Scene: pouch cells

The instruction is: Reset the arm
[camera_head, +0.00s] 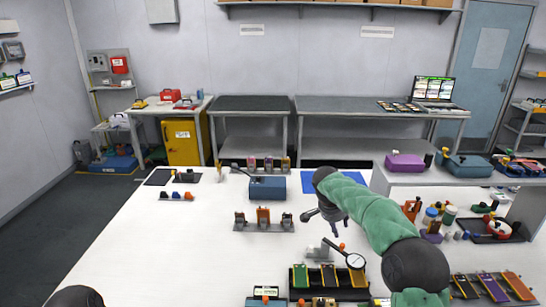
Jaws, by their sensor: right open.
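My right arm (375,215) wears a green sleeve and reaches from the lower right over the white table (150,245). Its dark right gripper (321,222) points down above the table, right of a small rack with orange and grey pieces (263,217). The gripper is open, and I see nothing held in it. A dark rounded part at the bottom left edge seems to be my left arm (75,297); its gripper is out of the picture.
A blue box (267,188) and a blue mat (293,184) lie behind the gripper. More pouches (491,287) lie at lower right. The table's left part is largely clear.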

